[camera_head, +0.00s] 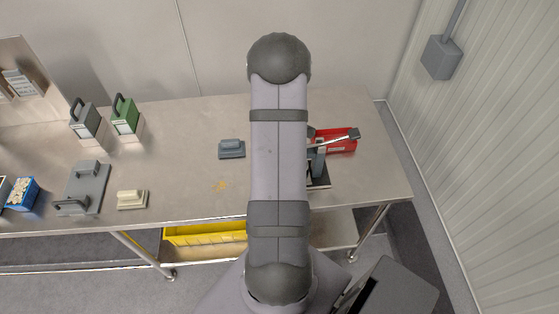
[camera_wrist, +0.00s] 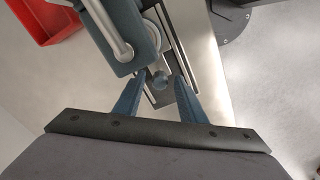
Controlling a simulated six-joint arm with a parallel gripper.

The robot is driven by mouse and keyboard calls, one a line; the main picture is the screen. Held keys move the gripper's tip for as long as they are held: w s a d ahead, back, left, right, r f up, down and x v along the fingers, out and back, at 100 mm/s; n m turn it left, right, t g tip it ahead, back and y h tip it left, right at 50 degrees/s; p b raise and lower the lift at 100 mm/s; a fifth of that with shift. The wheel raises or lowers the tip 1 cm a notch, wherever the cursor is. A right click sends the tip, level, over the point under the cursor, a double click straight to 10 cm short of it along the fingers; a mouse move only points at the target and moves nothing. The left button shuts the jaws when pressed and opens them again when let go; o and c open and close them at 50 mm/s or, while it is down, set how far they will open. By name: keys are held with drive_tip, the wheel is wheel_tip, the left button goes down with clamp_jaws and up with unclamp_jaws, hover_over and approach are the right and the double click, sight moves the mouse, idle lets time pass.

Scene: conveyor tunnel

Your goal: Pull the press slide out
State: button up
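The press (camera_head: 318,160) stands on the bench, partly hidden behind my arm in the head view. In the wrist view its blue-grey body (camera_wrist: 118,35) with a metal lever fills the upper middle. Below the body lies the grey press slide (camera_wrist: 187,97) between light rails, with a small round blue-grey knob (camera_wrist: 160,79). My gripper (camera_wrist: 159,80) is open, with one blue finger on each side of the knob. Gaps show between the fingers and the knob. My gripper is hidden in the head view.
A red bin (camera_head: 340,142) stands just behind the press, and its corner shows in the wrist view (camera_wrist: 45,20). A small blue-grey block (camera_head: 231,149) lies left of my arm. A grey plate with handles (camera_head: 84,188) and a cream block (camera_head: 131,199) lie farther left. The front middle bench is mostly clear.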

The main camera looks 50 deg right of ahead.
clamp_jaws()
drive_tip(key=w+a, duration=0.6)
drive_tip(key=shift+w+a, duration=0.1)
drive_tip(key=shift+w, duration=0.1)
unclamp_jaws()
drive_tip(key=shift+w+a, duration=0.1)
drive_tip(key=shift+a, duration=0.05)
wheel_tip(320, 180, up, 7)
drive_tip(key=b, duration=0.1)
drive_tip(key=shift+r+b, duration=0.2)
drive_tip(key=shift+b, duration=0.2)
idle(0.3)
